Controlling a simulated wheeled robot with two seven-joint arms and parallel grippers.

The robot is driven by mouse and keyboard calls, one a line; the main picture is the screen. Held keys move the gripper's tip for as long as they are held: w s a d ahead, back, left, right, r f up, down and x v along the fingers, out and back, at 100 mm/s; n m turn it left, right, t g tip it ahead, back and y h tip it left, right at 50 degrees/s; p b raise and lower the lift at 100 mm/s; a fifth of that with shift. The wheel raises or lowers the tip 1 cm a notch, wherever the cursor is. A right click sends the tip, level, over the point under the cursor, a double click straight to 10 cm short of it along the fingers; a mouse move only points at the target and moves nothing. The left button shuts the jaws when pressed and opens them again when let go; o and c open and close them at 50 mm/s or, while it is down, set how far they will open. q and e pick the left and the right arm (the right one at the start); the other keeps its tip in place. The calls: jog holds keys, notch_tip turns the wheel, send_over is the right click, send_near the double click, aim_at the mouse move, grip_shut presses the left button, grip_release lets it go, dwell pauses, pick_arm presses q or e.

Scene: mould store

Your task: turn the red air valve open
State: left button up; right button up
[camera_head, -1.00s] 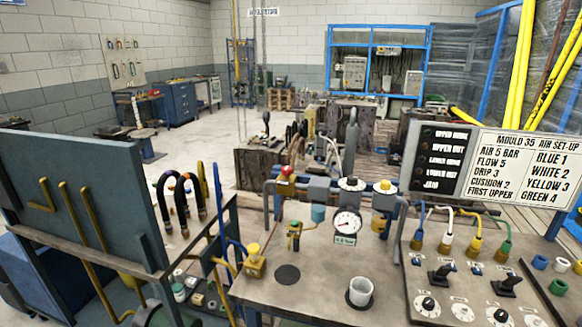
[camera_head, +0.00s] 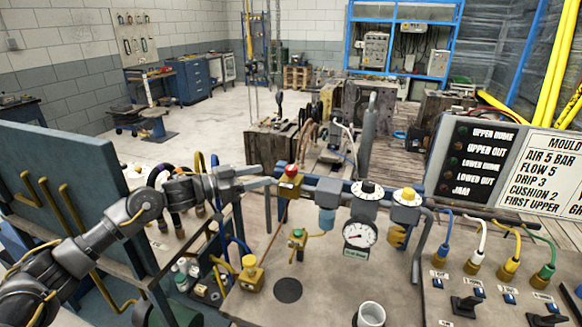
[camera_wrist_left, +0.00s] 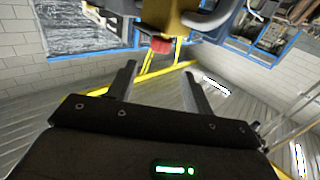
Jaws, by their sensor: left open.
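The red air valve (camera_head: 291,170) is a small red knob on a brass-coloured body, at the left end of the pipe row on the bench. My left gripper (camera_head: 264,177) comes in from the left at about the knob's height. Its two fingers are apart and point right toward the valve, with a small gap to it and nothing between them. In the left wrist view, the red knob (camera_wrist_left: 161,45) shows beyond and between the open fingertips (camera_wrist_left: 159,68), below a yellowish body. The knob's exact turn position is too small to tell. My right gripper is not in view.
Black hoses and a blue-grey panel (camera_head: 60,185) are at left.

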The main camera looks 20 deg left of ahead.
aim_at(291, 167)
pick_arm(q)
jog(key=b+x, duration=0.2)
jog(key=x, duration=0.7)
jog(key=shift+f+b, duration=0.15)
jog(key=shift+b, duration=0.15)
jog(key=shift+w+d, duration=0.5)
jog(key=shift+d, duration=0.05)
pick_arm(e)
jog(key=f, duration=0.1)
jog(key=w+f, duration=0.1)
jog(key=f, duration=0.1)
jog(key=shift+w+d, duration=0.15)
pick_arm(q)
jog(key=c, duration=0.9)
jog(key=shift+c, duration=0.2)
